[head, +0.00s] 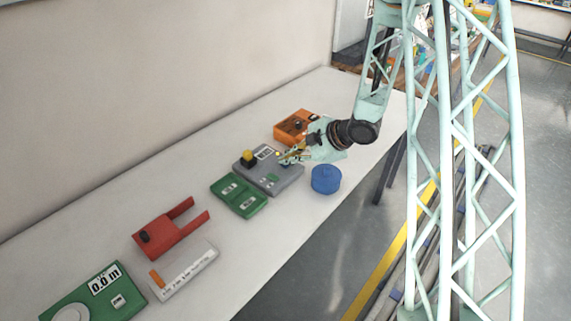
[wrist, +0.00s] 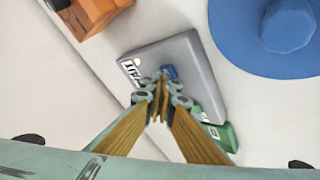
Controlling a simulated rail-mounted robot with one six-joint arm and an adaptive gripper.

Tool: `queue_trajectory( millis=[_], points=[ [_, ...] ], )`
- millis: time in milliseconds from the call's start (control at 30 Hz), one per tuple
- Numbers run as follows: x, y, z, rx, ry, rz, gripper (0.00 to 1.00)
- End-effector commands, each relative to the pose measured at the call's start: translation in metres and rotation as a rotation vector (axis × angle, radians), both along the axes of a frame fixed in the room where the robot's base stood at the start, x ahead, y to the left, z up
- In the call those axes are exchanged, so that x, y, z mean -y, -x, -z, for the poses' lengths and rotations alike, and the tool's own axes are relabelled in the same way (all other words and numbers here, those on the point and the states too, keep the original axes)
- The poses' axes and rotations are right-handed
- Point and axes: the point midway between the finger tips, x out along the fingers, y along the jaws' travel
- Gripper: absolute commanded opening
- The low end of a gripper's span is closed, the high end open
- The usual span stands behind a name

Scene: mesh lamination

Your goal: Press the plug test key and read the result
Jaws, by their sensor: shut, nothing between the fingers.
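A grey device (head: 284,178) lies on the white table, with a yellow block (head: 248,158) at its left end, a label (head: 264,152) and a green patch (head: 272,178) on its top. It also shows in the wrist view (wrist: 190,50), with a small blue key (wrist: 170,72) and a partly hidden label (wrist: 130,69). My gripper (head: 284,157) is over the right part of this device. In the wrist view my gripper (wrist: 160,82) is shut and empty, its tips overlapping the blue key's near edge; I cannot tell whether they touch. No readable result shows.
An orange box (head: 295,126) stands behind the device and a blue round lidded pot (head: 326,180) to its right. A green panel (head: 239,195), a red forked block (head: 170,228), a white strip box (head: 183,270) and a green meter (head: 95,292) reading 0.0 lie nearer.

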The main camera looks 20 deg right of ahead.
Motion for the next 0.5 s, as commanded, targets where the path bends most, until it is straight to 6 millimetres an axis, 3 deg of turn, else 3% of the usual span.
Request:
queue_trajectory(
  millis=[500],
  points=[
    [0.000,0.000,-0.017,0.000,0.000,0.000,0.00]
  ],
)
